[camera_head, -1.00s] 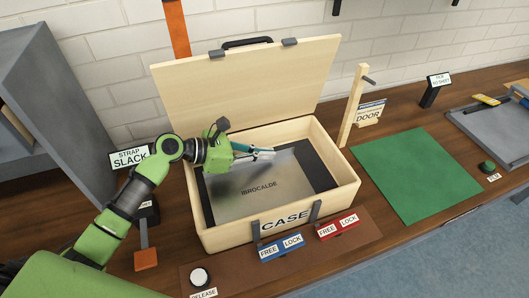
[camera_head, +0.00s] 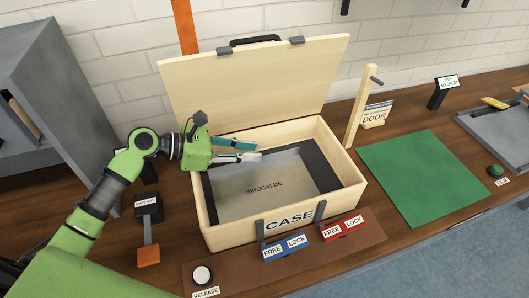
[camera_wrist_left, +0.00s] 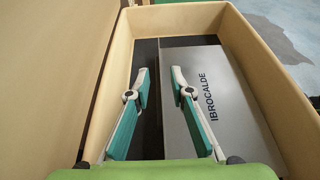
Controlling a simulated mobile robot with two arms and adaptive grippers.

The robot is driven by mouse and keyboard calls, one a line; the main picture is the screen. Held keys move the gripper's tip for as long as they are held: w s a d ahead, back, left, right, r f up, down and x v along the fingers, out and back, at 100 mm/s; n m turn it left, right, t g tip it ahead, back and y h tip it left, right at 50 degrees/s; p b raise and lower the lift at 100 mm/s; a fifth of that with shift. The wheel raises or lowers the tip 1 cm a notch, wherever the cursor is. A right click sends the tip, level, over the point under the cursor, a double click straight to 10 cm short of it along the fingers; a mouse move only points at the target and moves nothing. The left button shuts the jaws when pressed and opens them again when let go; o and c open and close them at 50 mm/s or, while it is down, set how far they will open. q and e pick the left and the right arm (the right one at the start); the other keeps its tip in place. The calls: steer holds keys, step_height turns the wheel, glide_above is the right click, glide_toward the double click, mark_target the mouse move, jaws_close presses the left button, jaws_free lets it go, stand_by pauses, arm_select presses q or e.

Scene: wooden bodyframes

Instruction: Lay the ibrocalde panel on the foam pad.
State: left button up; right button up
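The ibrocalde panel (camera_head: 240,197), a flat grey plate with its name on it, lies inside the open wooden case (camera_head: 345,197). It also shows in the left wrist view (camera_wrist_left: 205,75), with a dark surface beside it. My left gripper (camera_head: 258,150) is at the back left of the case interior, its fingers spread and empty. In the left wrist view its fingertips (camera_wrist_left: 160,69) are apart, near the panel's edge; contact cannot be told. A flat green pad (camera_head: 420,175), unlabelled, lies bare on the bench right of the case. My right gripper is not in view.
The case lid (camera_head: 255,85) stands open behind. Blue (camera_head: 287,248) and red (camera_head: 342,228) FREE/LOCK plates lie in front. A grey shelf (camera_head: 50,90) stands left.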

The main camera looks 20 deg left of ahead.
arm_select(q)
steer(key=shift+v, duration=2.75)
